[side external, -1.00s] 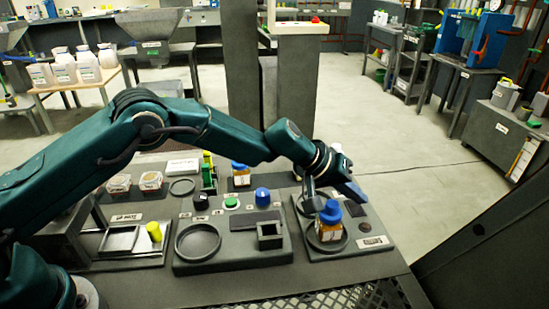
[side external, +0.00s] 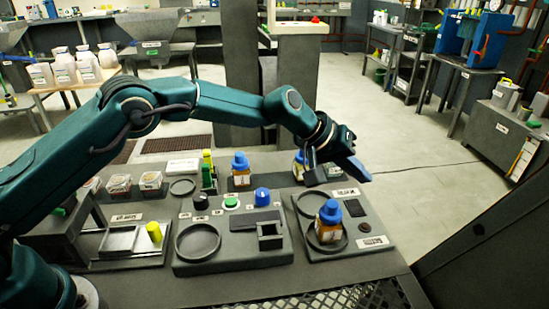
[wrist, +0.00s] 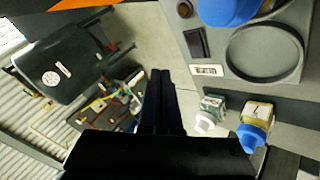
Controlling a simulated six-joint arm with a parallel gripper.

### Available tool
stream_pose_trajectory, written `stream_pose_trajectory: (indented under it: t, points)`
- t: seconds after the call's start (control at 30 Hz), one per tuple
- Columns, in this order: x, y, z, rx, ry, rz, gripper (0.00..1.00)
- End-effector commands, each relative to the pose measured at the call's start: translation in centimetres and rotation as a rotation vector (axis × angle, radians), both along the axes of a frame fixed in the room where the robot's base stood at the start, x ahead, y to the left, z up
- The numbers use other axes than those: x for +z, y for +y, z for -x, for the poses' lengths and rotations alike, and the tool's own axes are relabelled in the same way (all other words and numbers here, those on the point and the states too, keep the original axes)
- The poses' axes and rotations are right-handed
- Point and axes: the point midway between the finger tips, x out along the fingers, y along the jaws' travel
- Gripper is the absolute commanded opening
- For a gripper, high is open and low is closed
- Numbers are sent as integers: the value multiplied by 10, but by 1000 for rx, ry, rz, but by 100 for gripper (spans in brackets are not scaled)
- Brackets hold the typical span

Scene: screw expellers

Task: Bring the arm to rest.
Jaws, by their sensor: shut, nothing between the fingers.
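My gripper (side external: 352,172) is in the air above the right-hand plate (side external: 373,228) of the bench, up and behind the blue-capped jar (side external: 329,222) in the side external view. Its fingers show close together in the wrist view (wrist: 160,78), with nothing between them. The jar stands upright in a round recess of that plate, apart from the gripper. In the wrist view a large blue cap (wrist: 228,10) shows at the top edge.
Another blue-capped jar (side external: 241,170) stands at the back of the bench. A third jar is partly hidden behind my wrist. The middle panel has a blue knob (side external: 262,196) and an empty round recess (side external: 198,242). A yellow cylinder (side external: 154,231) stands left. Air around the gripper looks clear.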

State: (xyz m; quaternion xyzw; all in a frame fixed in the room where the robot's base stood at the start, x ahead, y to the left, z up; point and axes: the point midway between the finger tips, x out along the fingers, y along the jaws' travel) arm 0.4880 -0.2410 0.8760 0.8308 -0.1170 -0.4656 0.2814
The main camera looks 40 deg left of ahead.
Motion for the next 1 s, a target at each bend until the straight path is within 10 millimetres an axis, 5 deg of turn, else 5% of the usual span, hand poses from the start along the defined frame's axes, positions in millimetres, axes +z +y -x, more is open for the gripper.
stream_pose_trajectory:
  t: [0.13,0.3,0.6,0.8,1.0]
  points:
    - [22,6,-7,15,-39,12,0]
    - [97,28,-7,44,-152,24,0]
    - [184,81,54,45,-252,-76,0]
    - [204,113,116,36,-269,-179,0]
    - [193,143,185,22,-248,-304,0]
